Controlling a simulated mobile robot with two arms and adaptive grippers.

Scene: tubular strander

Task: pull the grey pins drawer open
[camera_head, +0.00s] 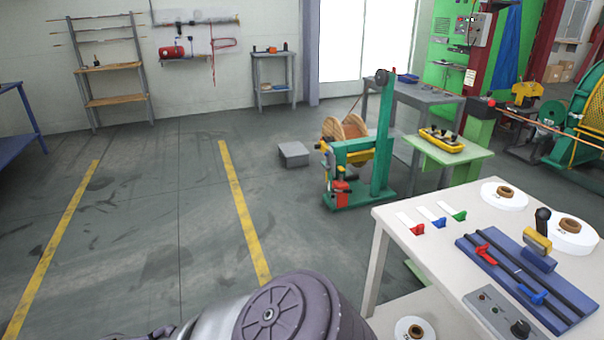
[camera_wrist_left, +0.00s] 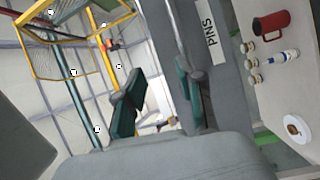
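In the left wrist view the grey pins drawer (camera_wrist_left: 226,75) is a tilted grey front with a white label reading PINS. A slim grey bar, seemingly its handle (camera_wrist_left: 179,40), runs along the label's left side. My left gripper (camera_wrist_left: 158,80) shows two dark teal fingers spread apart, with a clear gap between them. The right-hand finger is at the lower end of the bar, close to the drawer front; I cannot tell whether it touches. Whether the drawer is shut is unclear.
In the left wrist view a pale tabletop beside the drawer holds a red mug (camera_wrist_left: 270,25), several small jars and a white roll (camera_wrist_left: 295,128). In the head view a white table (camera_head: 405,250) stands at right; the floor (camera_head: 190,200) at left is clear.

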